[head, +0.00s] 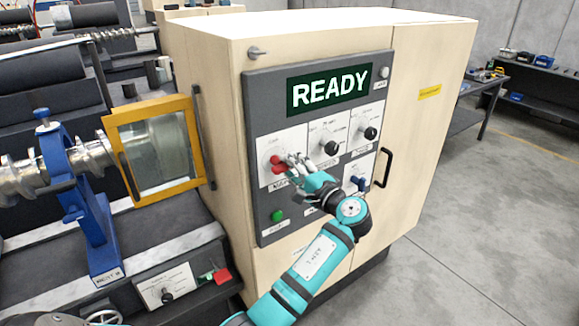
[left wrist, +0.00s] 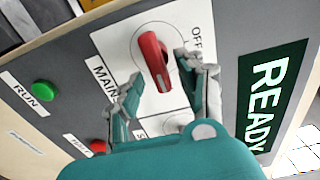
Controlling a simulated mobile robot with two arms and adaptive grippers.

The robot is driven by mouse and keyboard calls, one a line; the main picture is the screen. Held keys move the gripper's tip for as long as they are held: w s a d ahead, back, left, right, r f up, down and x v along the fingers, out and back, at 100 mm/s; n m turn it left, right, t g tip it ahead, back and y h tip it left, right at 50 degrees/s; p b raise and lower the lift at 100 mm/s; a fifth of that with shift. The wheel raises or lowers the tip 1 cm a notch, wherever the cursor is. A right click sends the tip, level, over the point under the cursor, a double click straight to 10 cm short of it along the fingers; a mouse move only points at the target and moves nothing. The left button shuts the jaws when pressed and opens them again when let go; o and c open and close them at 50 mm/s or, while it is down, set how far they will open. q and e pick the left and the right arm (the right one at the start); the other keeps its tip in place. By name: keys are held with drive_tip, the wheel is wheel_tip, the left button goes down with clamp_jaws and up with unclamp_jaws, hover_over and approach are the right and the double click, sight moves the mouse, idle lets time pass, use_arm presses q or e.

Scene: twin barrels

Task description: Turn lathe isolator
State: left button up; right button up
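The lathe isolator is a red rotary knob (head: 277,167) on a white plate of the grey control panel (head: 258,130). In the left wrist view, the red knob (left wrist: 154,60) stands near a printed OFF, beside a label that begins MAIN. My left gripper (head: 297,163) is at the panel and partly covers the plate in the head view. In the left wrist view, my left gripper (left wrist: 159,72) is open, with one finger on each side of the knob. The right finger looks very close to it; I cannot tell whether they touch. My right gripper is not in view.
A green screen (head: 330,90) reads READY. Black knobs (head: 331,148) and a blue switch (head: 357,184) are close to my arm. A green RUN button (left wrist: 43,93) and a red button (left wrist: 98,146) lie beside the gripper. A yellow-framed guard (head: 158,150) stands left of the cabinet.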

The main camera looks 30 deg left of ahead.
use_arm(q)
drive_tip(key=v, duration=1)
drive_tip(key=shift+s+d, duration=0.15)
drive_tip(key=shift+d, duration=0.2)
drive_tip(key=shift+f, duration=0.2)
